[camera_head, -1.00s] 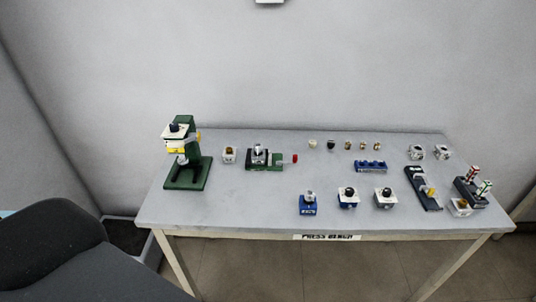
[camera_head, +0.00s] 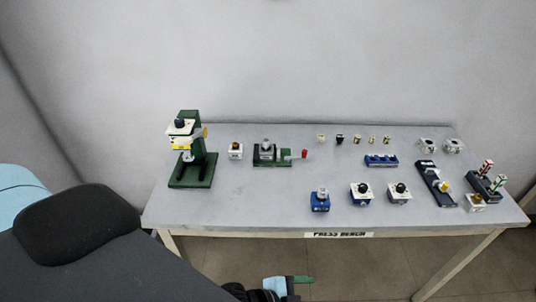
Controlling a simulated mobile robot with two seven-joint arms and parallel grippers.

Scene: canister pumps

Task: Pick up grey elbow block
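I cannot tell for certain which piece is the grey elbow block. Two small light-grey blocks with dark openings, a left one (camera_head: 428,145) and a right one (camera_head: 453,146), stand side by side at the back right of the bench. A grey piece (camera_head: 265,147) sits in the green vise fixture (camera_head: 287,160) at the back left. What seems to be my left gripper (camera_head: 285,286) shows at the bottom edge, below and in front of the bench, partly cut off. Its fingers are too unclear to read. My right gripper is out of view.
The grey bench (camera_head: 260,205) carries a green press (camera_head: 193,158) at left, a white block (camera_head: 236,151), and a blue rack (camera_head: 381,160). Blue (camera_head: 320,203) and white-topped pumps (camera_head: 361,195) stand near the front. Dark fixtures (camera_head: 436,184) crowd the right. The front left is clear.

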